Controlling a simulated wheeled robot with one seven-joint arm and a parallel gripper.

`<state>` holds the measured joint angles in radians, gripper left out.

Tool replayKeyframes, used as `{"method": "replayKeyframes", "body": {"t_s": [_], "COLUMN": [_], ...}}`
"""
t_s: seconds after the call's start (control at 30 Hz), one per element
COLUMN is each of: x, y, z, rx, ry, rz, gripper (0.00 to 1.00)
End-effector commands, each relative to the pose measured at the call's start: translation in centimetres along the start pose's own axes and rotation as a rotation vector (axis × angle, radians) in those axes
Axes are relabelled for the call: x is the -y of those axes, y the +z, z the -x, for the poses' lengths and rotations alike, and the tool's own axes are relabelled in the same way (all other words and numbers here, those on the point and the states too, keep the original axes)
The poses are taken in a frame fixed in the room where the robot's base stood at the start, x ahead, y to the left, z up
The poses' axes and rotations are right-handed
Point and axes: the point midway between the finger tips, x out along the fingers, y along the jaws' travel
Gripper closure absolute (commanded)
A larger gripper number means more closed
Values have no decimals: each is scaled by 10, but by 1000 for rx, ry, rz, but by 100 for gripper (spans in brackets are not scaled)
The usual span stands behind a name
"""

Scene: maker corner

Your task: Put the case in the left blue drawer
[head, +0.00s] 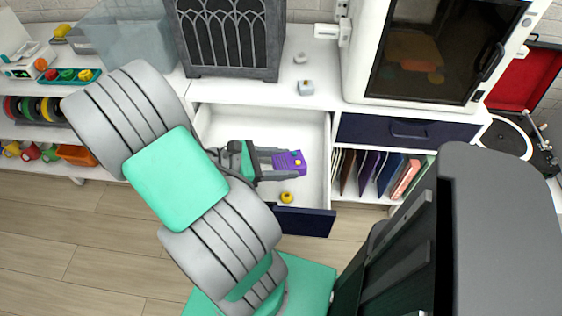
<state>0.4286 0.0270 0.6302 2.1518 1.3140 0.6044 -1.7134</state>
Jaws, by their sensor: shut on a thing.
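The case is a small purple block (287,166) with a few small coloured spots on top. My gripper (283,161) is shut on it, with the fingers pointing right. It is over the interior of the pulled-out left blue drawer (304,222), which has a white inside and a dark blue front. I cannot tell whether the case touches the drawer floor. My arm hides the drawer's left part.
The right blue drawer (408,131) is closed. Records (385,174) stand on the shelf below it. A grey box with arched panels (231,36) and a glass-doored machine (440,50) stand on the white top. A turntable (510,140) is at the right.

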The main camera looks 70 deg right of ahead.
Motion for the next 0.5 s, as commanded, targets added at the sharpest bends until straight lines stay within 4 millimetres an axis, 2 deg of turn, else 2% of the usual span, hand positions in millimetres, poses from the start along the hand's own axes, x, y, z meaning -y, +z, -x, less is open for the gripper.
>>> {"method": "replayKeyframes", "body": {"t_s": [0.03, 0.23, 0.5], "x": [-8, -44, -75], "y": [-5, -14, -46], "z": [-10, -37, -72], "rx": [1, 1, 1], "ry": [-6, -4, 0], "rz": [-3, -1, 3], "gripper": [90, 90, 90]}}
